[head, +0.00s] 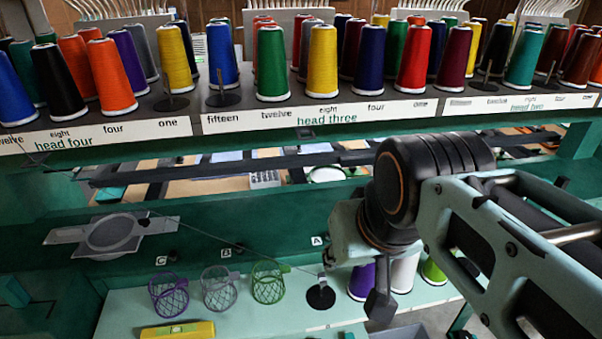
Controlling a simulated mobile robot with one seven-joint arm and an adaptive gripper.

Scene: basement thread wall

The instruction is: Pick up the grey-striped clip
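I cannot make out a clip with clear grey stripes. A small pale and dark piece (322,279) stands above a black disc (320,296) on the pale green shelf, at the end of a thin wire; it is too small to identify. My gripper (378,306) points down at the right of centre, above the shelf and right of the disc. Only a dark finger-like part of it shows below my wrist, so its opening and anything between its fingers are hidden.
Purple (169,294), grey (219,288) and green (268,283) mesh cups stand on the shelf (120,318). A yellow box (178,331) lies in front. Purple (362,281), white (404,272) and lime (434,270) cones stand near my gripper. Several thread cones line the rack above.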

